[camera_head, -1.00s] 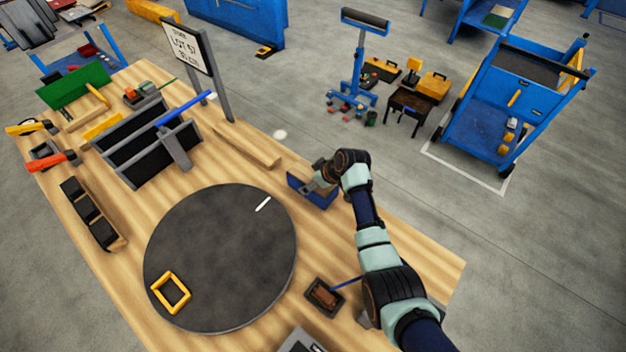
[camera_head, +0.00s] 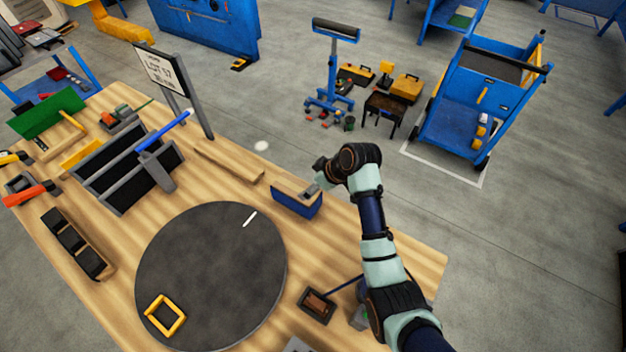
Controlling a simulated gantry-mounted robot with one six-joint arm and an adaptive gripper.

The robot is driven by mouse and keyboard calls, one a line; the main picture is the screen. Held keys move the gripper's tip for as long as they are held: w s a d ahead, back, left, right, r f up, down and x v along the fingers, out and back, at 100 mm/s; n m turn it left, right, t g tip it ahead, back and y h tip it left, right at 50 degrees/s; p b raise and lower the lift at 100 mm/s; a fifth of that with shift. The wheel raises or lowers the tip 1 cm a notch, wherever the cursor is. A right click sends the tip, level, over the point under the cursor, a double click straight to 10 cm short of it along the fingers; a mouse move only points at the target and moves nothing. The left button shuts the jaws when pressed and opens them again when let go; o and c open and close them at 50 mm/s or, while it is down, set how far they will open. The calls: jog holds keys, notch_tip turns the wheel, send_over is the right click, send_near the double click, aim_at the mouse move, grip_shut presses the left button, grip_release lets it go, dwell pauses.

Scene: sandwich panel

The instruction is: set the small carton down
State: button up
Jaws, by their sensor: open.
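The small carton (camera_head: 297,201), a box with a blue front and a tan top, stands upright on the wooden bench (camera_head: 225,186) near its back right edge. It appears to rest on the bench top. My gripper (camera_head: 312,188) is open at the upper right side of the carton. The fingertips are small here, and I cannot tell whether they still touch the carton.
A dark round turntable (camera_head: 210,270) with a yellow square frame (camera_head: 165,315) lies left of the carton. A wooden strip (camera_head: 229,165) lies behind left. A grey rack (camera_head: 125,170) stands farther left, and a small dark tray (camera_head: 317,306) sits in front.

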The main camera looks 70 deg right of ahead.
jog(key=shift+r, duration=0.1)
dwell(0.4)
jog(key=w+a+r+n+t, duration=0.1)
jog(key=w+a+r, duration=0.2)
jog(key=w+a, duration=0.5)
jog(key=w+a+r+n+t, duration=0.1)
jog(key=w+a+r, duration=0.3)
jog(key=a, duration=0.9)
jog(key=s+a+r+t, duration=0.1)
jog(key=a+r, duration=0.2)
jog(key=a, duration=0.5)
jog(key=a+r+t+y, duration=0.1)
jog(key=a+r, duration=0.3)
jog(key=a, duration=0.5)
jog(key=s+a+r+n+t, duration=0.1)
jog(key=a+r+t, duration=0.1)
jog(key=a, duration=0.7)
jog(key=shift+s+r+y, duration=0.3)
jog(key=shift+r+y, duration=0.1)
jog(key=shift+r, duration=0.25)
